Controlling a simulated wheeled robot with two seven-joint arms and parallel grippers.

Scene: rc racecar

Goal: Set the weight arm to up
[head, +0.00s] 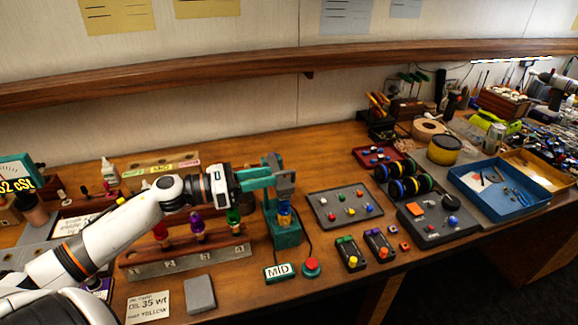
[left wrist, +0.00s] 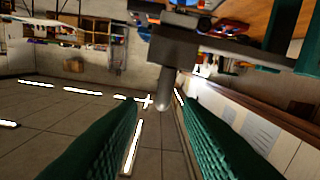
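A teal stand (head: 284,236) on the bench carries a grey block (head: 285,187) and teal parts at its top. A display beside its foot reads MID (head: 278,271). My left gripper (head: 268,177) reaches in from the left at the height of the stand's upper part. In the left wrist view, its two teal fingers (left wrist: 160,105) are spread apart. A grey rounded peg (left wrist: 165,98) hanging from a grey block (left wrist: 184,46) shows between them; contact cannot be told.
A red button (head: 311,267) sits right of the display. A rack of coloured bottles (head: 190,257) stands below my left arm. A grey button panel (head: 345,206) and two small switch boxes (head: 350,253) lie to the right. A wooden shelf (head: 220,73) runs along the wall.

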